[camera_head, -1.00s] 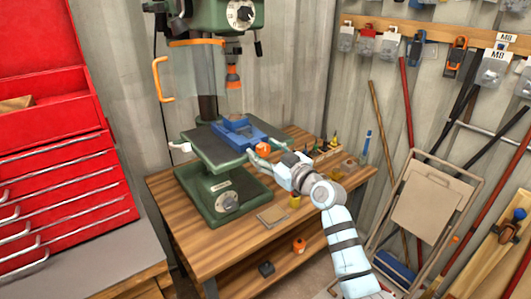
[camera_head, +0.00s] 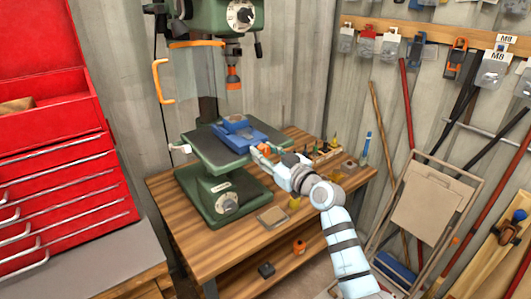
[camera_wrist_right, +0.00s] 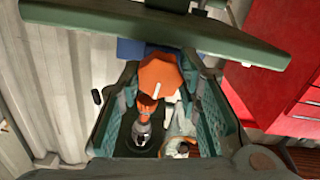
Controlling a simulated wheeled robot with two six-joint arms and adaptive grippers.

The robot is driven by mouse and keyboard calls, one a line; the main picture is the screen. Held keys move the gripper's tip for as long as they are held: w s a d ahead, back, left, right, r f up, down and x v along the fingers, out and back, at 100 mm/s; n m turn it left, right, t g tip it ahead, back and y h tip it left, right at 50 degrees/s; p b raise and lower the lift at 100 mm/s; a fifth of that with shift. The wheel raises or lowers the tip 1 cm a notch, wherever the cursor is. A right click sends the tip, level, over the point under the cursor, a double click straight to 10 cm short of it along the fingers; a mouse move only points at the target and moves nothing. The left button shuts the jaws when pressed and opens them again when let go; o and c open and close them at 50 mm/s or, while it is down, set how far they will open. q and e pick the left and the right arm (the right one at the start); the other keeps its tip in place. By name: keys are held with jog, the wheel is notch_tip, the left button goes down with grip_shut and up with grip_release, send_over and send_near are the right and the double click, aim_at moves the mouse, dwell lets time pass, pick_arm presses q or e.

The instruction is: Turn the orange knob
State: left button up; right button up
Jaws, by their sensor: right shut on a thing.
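The orange knob (camera_head: 264,148) is at the near right end of the blue vise (camera_head: 237,131), which sits on the green drill press table (camera_head: 215,152). My right gripper (camera_head: 262,151) is shut on the knob, and its fingers and wrist partly hide it in the head view. In the right wrist view the faceted knob (camera_wrist_right: 160,75) lies between the green fingers of my right gripper (camera_wrist_right: 165,78). A white mark shows on its face. My left gripper is not in view.
The green drill press (camera_head: 222,200) stands on a wooden bench (camera_head: 215,245). A small tray (camera_head: 272,216) lies near its base. Small tools (camera_head: 333,148) stand behind my right wrist. A red tool chest (camera_head: 60,165) is at left. Orange-tipped drill chuck (camera_head: 233,78) hangs above the vise.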

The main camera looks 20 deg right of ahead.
jog(key=m+p, duration=0.1)
jog(key=m, duration=0.2)
jog(key=shift+m, duration=0.4)
jog(key=m+p, duration=0.1)
jog(key=m, duration=0.2)
jog(key=shift+m, duration=0.4)
jog(key=m+p, duration=0.1)
jog(key=m, duration=0.2)
jog(key=shift+m, duration=0.3)
jog(key=m+p, duration=0.1)
jog(key=m, duration=0.2)
jog(key=shift+d+m+p, duration=0.1)
jog(key=shift+m+p, duration=0.2)
jog(key=shift+p, duration=0.1)
jog(key=m+p, duration=0.1)
jog(key=m, duration=0.2)
jog(key=shift+m, duration=0.3)
jog(key=m+p, duration=0.1)
jog(key=m, duration=0.2)
jog(key=shift+f+m+p, duration=0.1)
jog(key=shift+m+p, duration=0.2)
jog(key=shift+p, duration=0.05)
jog(key=m+p, duration=0.1)
jog(key=m, duration=0.3)
jog(key=shift+m+p, duration=0.65)
jog(key=shift+m, duration=0.85)
jog(key=shift+f, duration=0.1)
